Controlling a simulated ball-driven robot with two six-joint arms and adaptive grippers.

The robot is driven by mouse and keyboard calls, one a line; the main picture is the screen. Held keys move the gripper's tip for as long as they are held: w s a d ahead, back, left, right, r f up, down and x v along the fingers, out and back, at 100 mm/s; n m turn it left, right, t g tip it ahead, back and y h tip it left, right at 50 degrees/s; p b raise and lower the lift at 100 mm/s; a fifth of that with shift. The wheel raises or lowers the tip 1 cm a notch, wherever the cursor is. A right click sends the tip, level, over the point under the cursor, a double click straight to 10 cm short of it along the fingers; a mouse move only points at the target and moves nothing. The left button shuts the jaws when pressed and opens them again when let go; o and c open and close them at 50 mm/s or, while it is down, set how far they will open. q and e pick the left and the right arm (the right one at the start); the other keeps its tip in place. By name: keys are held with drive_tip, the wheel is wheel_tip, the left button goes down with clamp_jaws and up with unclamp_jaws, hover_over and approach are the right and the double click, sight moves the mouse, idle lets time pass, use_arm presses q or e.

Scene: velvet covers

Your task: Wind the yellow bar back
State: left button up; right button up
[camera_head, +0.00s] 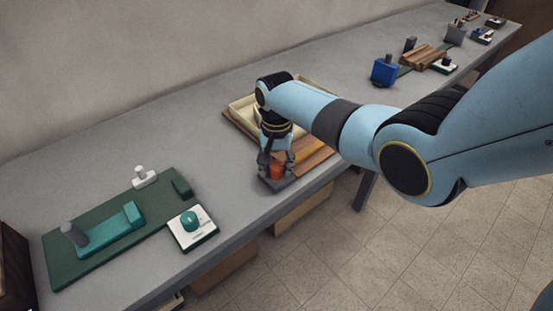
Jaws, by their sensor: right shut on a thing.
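My right gripper (276,163) points down and is shut on an orange-red knob (277,172). The knob stands on a small dark box (284,184) near the table's front edge. Behind it lies a brown wooden board (318,158). A yellow-orange piece (299,143), probably the yellow bar, shows on the board just right of my gripper; my gripper and arm hide part of it. My left gripper is not in view.
A blue block (384,70) stands farther right. Bare grey table lies between the stations.

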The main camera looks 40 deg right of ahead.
sight(277, 165)
drive_tip(key=m+p, duration=0.2)
drive_tip(key=m, duration=0.2)
drive_tip(key=shift+r+m, duration=0.1)
drive_tip(key=shift+m, duration=0.2)
drive_tip(key=shift+m+p, duration=0.75)
drive_tip(key=shift+m, duration=1.75)
drive_tip(key=o, duration=1.2)
wheel_tip(277, 165, up, 12)
drive_tip(key=shift+f, duration=0.1)
